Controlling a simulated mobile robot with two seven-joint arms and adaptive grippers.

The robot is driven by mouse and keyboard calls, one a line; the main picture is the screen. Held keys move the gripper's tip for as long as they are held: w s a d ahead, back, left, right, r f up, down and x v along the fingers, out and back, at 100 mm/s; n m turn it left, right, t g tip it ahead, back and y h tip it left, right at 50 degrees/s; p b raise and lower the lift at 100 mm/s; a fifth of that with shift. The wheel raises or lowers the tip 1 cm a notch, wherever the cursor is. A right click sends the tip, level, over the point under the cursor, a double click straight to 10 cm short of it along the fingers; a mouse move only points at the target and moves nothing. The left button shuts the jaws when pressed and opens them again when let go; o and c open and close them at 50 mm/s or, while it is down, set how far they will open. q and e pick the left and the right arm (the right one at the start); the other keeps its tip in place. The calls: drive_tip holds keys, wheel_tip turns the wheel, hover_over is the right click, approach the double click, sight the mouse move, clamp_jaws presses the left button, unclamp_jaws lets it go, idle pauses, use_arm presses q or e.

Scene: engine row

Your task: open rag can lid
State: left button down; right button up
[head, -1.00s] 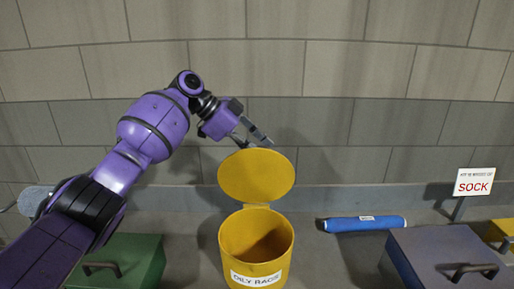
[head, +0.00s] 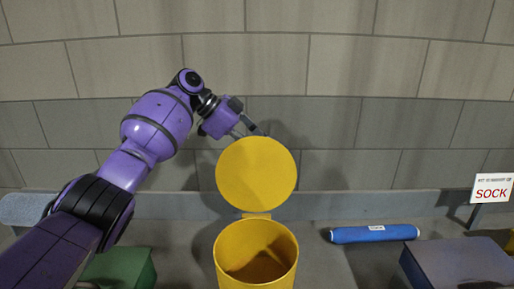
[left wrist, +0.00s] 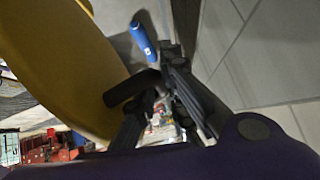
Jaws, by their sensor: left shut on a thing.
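The yellow rag can (head: 228,262) stands below the middle of the head view, its mouth open and its inside visible. Its round yellow lid (head: 256,176) stands raised on the hinge at the back rim, its flat face toward me. My left gripper (head: 248,131) is at the lid's top edge, partly behind it. In the left wrist view, the dark fingers (left wrist: 160,95) are beside the yellow lid (left wrist: 60,60), shut on part of it. The exact contact is hard to see. My right gripper is not in view.
A blue roll (head: 375,234) lies right of the can. A grey-purple box (head: 462,262) and a SOCK sign (head: 492,189) are farther right. A green box (head: 122,268) is at the left, below my arm. A block wall (head: 345,125) closes the back.

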use_arm(q)
drive_tip(key=c, duration=2.1)
unclamp_jaws()
drive_tip(key=v, duration=1.2)
drive_tip(key=shift+s, duration=0.1)
drive_tip(key=shift+f, duration=0.1)
